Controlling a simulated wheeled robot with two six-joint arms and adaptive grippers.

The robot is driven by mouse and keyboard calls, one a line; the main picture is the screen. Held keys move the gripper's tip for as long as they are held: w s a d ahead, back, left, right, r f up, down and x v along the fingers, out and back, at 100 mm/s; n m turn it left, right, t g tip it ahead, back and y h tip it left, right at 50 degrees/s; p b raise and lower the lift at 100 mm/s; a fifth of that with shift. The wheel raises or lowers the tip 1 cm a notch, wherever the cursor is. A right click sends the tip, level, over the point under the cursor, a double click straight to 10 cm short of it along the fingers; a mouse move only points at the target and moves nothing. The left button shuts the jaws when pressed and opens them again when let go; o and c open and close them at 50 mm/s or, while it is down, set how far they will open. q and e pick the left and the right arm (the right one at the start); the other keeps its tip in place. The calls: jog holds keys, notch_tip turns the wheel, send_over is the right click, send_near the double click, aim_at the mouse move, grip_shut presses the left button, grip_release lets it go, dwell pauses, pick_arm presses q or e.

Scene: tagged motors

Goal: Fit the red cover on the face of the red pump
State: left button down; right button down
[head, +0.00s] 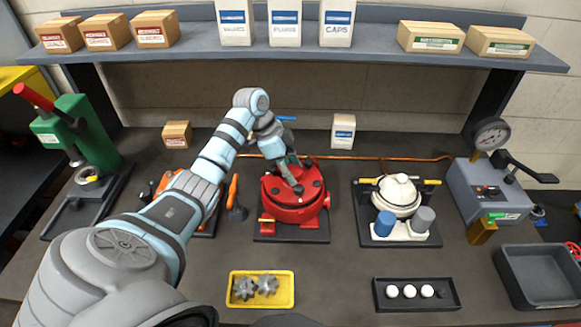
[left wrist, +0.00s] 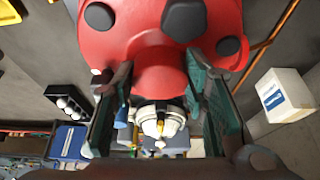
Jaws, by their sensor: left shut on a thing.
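The red pump (head: 287,214) stands on a dark base plate near the middle of the bench. The red cover (head: 312,183), a round disc with dark knobs around it, is at the top of the pump. In the left wrist view the cover (left wrist: 130,25) fills the upper part. My left gripper (head: 297,188) reaches down onto the cover, and in the left wrist view its fingers (left wrist: 160,90) are shut on the cover's central boss. I cannot tell whether the cover is fully seated or slightly above the pump face, as the seam is hidden. My right gripper is out of view.
An orange unit (head: 168,183) stands left of the pump, partly behind my arm. A white pump (head: 397,197) stands to the right. A yellow tray (head: 289,289) with gears and a black tray (head: 448,302) with white balls lie in front. A gauge unit (head: 487,185) is far right.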

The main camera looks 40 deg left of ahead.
pick_arm(q)
jog(key=shift+f+b, duration=0.35)
jog(key=shift+f, duration=0.45)
jog(key=c, duration=1.1)
grip_release()
jog(key=shift+o, duration=1.2)
notch_tip(320, 180, up, 2)
jog(key=shift+r+p, duration=0.25)
jog(key=shift+p, duration=0.65)
jog(key=shift+d+r, duration=0.1)
jog(key=shift+r, duration=1.65)
jog(key=shift+r, duration=0.1)
jog(key=v, duration=0.7)
